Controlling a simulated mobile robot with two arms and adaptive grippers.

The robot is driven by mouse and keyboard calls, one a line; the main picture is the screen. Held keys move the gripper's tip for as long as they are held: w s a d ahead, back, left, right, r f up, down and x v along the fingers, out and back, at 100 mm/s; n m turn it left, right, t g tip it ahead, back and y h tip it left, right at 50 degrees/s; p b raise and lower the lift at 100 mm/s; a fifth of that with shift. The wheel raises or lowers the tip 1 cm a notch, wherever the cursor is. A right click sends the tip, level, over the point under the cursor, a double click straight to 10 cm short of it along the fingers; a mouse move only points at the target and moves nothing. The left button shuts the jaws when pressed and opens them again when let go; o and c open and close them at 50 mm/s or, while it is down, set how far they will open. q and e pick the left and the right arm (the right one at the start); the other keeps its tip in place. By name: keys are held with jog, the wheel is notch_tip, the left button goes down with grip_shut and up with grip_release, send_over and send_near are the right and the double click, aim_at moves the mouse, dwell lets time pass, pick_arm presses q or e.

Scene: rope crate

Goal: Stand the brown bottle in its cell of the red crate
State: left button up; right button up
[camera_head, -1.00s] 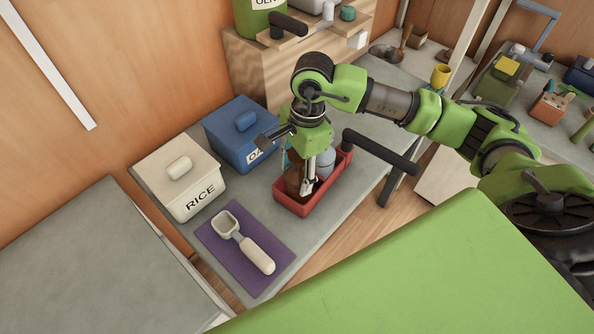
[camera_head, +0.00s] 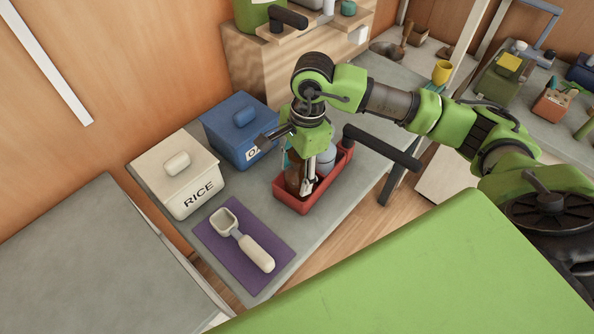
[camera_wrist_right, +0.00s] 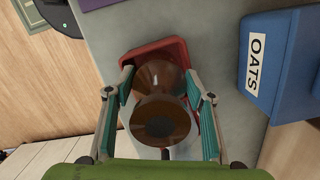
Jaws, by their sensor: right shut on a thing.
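The red crate (camera_head: 300,205) stands on the grey counter, and its rim also shows in the right wrist view (camera_wrist_right: 150,50). The brown bottle (camera_wrist_right: 163,100) is upright between the fingers of my right gripper (camera_wrist_right: 161,108), which is shut on it. In the head view the brown bottle (camera_head: 292,178) is inside the crate's outline, partly behind the gripper (camera_head: 306,183). Its base is hidden, so I cannot tell if it touches the crate floor. A pale blue-grey bottle (camera_head: 326,160) stands in the crate beside it. My left gripper is not in view.
A blue OATS box (camera_head: 238,130) and a cream RICE box (camera_head: 177,175) stand left of the crate. A cream scoop (camera_head: 255,252) lies on a purple mat (camera_head: 225,258) in front. Bare counter lies between mat and crate.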

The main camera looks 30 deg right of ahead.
jog(key=shift+f+b, duration=0.15)
jog(key=shift+b, duration=0.3)
dwell(0.7)
jog(key=o, duration=1.4)
jog(key=r, duration=0.4)
jog(key=d+r, duration=0.1)
jog(key=r, duration=0.7)
jog(key=shift+d, duration=0.2)
jog(key=shift+f, duration=0.1)
